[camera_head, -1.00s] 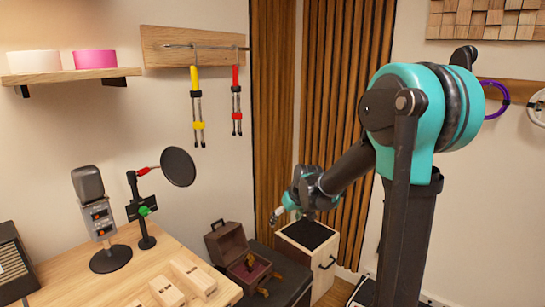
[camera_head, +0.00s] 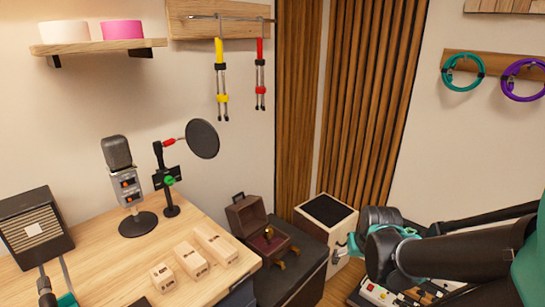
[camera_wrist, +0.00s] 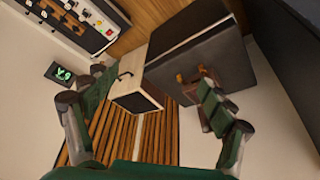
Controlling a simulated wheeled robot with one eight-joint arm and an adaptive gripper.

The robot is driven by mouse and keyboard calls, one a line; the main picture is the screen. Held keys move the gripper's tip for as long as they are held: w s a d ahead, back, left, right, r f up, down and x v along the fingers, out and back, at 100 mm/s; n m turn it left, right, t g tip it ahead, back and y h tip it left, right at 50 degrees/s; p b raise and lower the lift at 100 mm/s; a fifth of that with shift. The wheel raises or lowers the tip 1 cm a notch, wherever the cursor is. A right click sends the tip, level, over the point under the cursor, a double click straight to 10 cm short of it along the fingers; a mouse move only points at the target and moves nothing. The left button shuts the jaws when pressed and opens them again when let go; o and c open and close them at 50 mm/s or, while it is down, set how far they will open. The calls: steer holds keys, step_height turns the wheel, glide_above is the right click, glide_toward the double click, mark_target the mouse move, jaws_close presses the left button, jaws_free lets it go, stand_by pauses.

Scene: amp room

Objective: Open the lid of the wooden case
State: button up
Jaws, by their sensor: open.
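A small brown wooden case (camera_head: 266,238) sits on a dark bench at the corner, with its lid (camera_head: 245,214) standing raised at the back. Brass-coloured parts show at its front. In the wrist view the case (camera_wrist: 204,86) is partly hidden behind the right finger. My gripper (camera_head: 345,252) is right of the case in the head view, apart from it and in front of a pale box. In the wrist view my gripper (camera_wrist: 150,88) has its two fingers spread wide with nothing between them touching.
The pale wooden box (camera_head: 327,218) with a black top and a side handle stands right of the case. The dark bench (camera_head: 290,278) is beside the desk (camera_head: 215,285). The desk holds a microphone (camera_head: 122,170), pop filter (camera_head: 202,139) and small wooden blocks. A control panel lies at lower right.

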steer(key=w+a+r+n+t+y, duration=0.1)
steer(key=w+a+n, duration=0.1)
steer(key=w+a, duration=0.3)
steer(key=w+a+r+n+y, duration=0.1)
steer(key=w+a+r+y, duration=0.15)
steer(key=w, duration=0.45)
steer(key=n+t+y, duration=0.3)
steer(key=n+y, duration=0.4)
glide_above(239, 194)
steer(key=s+d, duration=1.1)
steer(key=d, duration=0.3)
step_height(239, 194, down, 10)
steer(key=x, duration=1.7)
steer(key=shift+s, duration=0.1)
steer(key=shift+c, duration=0.4)
